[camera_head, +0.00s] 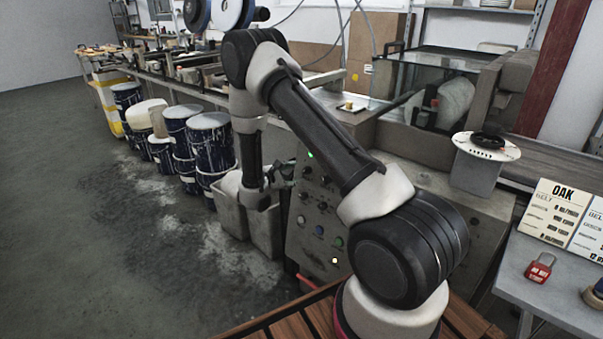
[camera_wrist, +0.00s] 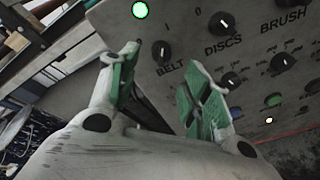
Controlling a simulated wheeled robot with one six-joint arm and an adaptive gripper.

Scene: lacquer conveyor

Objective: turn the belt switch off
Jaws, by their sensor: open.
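The belt switch (camera_wrist: 161,52) is a round black knob on the grey control panel (camera_wrist: 260,60), above the printed word BELT. It carries a small light pointer mark, but I cannot tell which setting it points to. My gripper (camera_wrist: 164,72) is open and empty, with green-padded fingers on either side of the knob's line in the wrist view. The fingers appear apart from the knob. In the head view my gripper (camera_head: 280,180) is at the panel's left side (camera_head: 312,225), and I cannot make out the belt switch there.
A lit green lamp (camera_wrist: 140,10) is above the belt switch. The DISCS knob (camera_wrist: 221,24) and BRUSH knob (camera_wrist: 283,62) are to its right. Grey bins (camera_head: 232,205) stand close beside the panel. Dark paint drums (camera_head: 208,140) stand further left; the floor beyond is open.

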